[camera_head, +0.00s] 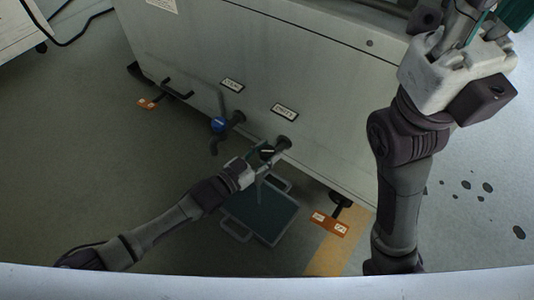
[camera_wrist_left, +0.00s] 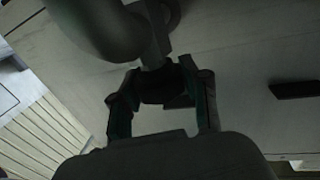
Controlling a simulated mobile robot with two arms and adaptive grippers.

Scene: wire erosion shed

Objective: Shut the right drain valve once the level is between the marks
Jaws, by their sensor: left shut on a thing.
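The right drain valve (camera_head: 283,143) sticks out low on the grey cabinet front, below the right label plate. My left gripper (camera_head: 264,153) is at this valve and shut on its handle. The jaws and a dark part between them also show in the left wrist view (camera_wrist_left: 160,95), below a grey pipe (camera_wrist_left: 105,30). The handle is mostly hidden by the fingers, so its angle is unclear. A thin pale streak (camera_head: 259,190) runs down below the gripper toward a tray. My right gripper (camera_head: 490,25) is at the top right, partly cut off, away from the valve. No level marks show.
A left valve with a blue handle (camera_head: 218,125) sits beside the right one. A tray (camera_head: 235,229) with handles and dark contents lies on the floor underneath. Orange foot plates (camera_head: 329,224) and a yellow floor strip (camera_head: 334,252) are near. Dark spots mark the floor at right.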

